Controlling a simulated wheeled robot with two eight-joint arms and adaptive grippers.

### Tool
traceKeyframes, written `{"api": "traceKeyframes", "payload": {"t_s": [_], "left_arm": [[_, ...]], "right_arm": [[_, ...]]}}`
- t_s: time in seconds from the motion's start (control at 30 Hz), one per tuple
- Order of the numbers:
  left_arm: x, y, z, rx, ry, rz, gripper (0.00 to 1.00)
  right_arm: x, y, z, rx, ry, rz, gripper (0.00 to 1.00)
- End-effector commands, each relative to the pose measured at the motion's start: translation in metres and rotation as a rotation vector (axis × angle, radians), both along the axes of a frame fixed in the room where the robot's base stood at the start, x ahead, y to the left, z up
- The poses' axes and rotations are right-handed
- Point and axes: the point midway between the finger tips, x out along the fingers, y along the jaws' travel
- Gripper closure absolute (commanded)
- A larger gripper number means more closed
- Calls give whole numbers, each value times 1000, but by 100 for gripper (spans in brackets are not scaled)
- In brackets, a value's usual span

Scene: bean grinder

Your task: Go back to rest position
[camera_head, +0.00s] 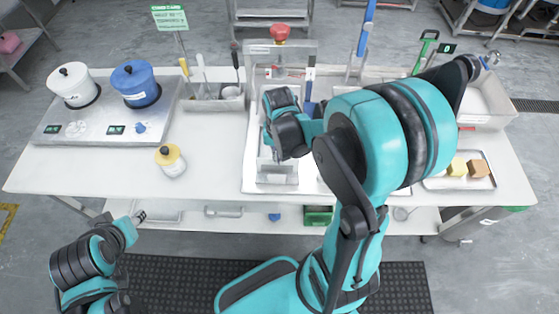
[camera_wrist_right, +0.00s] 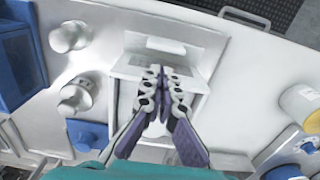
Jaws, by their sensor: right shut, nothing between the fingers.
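My right gripper (camera_wrist_right: 160,78) is shut and empty in the wrist view. Its fingertips are over a white boxy machine part (camera_wrist_right: 168,50), and I cannot tell if they touch it. In the head view my right arm reaches over the middle of the table and its wrist hides the fingertips. The white machine (camera_head: 277,178) stands below the wrist. My left gripper (camera_head: 138,217) is low at the left, in front of the table's front edge, with its fingers too small to read.
The white table (camera_head: 95,175) holds a hotplate unit with a white pot (camera_head: 72,82) and a blue pot (camera_head: 135,82). A yellow-lidded jar (camera_head: 170,160) stands left of the machine. A tray (camera_head: 440,183) with small blocks is at right. A red knob (camera_head: 280,32) tops a rear stand.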

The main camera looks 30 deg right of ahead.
Motion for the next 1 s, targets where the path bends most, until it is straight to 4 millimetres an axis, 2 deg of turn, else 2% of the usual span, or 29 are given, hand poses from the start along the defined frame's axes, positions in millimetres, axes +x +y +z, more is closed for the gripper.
{"api": "traceKeyframes", "payload": {"t_s": [0.1,0.47,0.67,0.8,1.0], "left_arm": [[0,0,7,0,0,0,60],[0,0,4,0,0,0,60],[0,0,-11,0,0,0,60],[0,0,-24,0,0,0,60],[0,0,-39,0,0,0,60]], "right_arm": [[2,-1,9,0,0,0,100],[1,2,14,-4,-20,18,100],[-7,19,39,-31,-154,139,100],[-17,35,58,-64,-285,257,100],[-35,54,75,-118,-463,411,100]]}}
